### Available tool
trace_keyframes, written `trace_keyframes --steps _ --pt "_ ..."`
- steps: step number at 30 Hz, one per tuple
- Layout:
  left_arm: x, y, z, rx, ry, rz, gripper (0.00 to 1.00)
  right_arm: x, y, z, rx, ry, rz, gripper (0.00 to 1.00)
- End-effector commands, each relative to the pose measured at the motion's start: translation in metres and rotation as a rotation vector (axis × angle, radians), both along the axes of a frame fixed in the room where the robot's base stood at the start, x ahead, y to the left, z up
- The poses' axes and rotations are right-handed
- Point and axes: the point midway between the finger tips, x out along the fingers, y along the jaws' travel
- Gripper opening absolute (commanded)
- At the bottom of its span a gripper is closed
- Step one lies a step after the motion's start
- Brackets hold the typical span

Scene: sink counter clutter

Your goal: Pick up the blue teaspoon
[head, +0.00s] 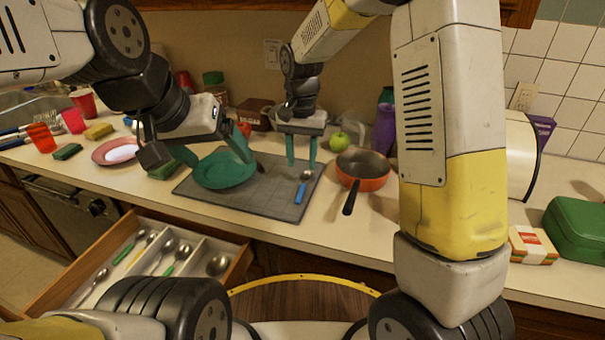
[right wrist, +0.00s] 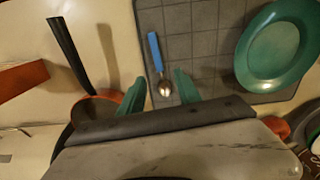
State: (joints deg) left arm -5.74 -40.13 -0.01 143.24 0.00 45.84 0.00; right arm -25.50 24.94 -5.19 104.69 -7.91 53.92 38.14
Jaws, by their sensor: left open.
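The blue teaspoon (head: 302,188) lies on the grey drying mat (head: 262,206), toward the mat's right side, with its blue handle toward me and its metal bowl away. It also shows in the right wrist view (right wrist: 155,52). My right gripper (head: 302,158) is open and points down just behind the spoon's bowl. In the right wrist view its teal fingers (right wrist: 159,92) stand on either side of the bowl, apart from it, with nothing between them held. My left gripper (head: 203,158) is open over the left part of the mat, near the green plate (head: 222,172).
An orange pan (head: 365,168) stands right of the mat, its black handle (head: 349,201) toward me. An open cutlery drawer (head: 178,244) with several utensils is at front left. Cups, sponges and a pink plate (head: 113,151) crowd the left counter. A green apple (head: 339,141) sits behind.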

Motion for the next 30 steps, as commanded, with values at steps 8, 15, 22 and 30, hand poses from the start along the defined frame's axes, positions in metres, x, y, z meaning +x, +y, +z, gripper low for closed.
trace_keyframes --steps 8,15,22,30 --pt "0.0 0.0 0.0 0.0 0.0 0.0 0.83 0.0 -0.002 -0.034 -0.002 0.005 0.0 0.4" --pt "0.0 0.0 0.0 0.0 0.0 0.0 0.83 0.001 -0.003 -0.067 -0.002 0.002 0.001 0.4" --pt "0.0 0.0 0.0 0.0 0.0 0.0 0.83 0.001 -0.003 -0.072 -0.001 0.001 0.001 0.4" --pt "0.0 0.0 0.0 0.0 0.0 0.0 0.83 0.001 -0.003 -0.072 0.0 0.0 0.001 0.01"
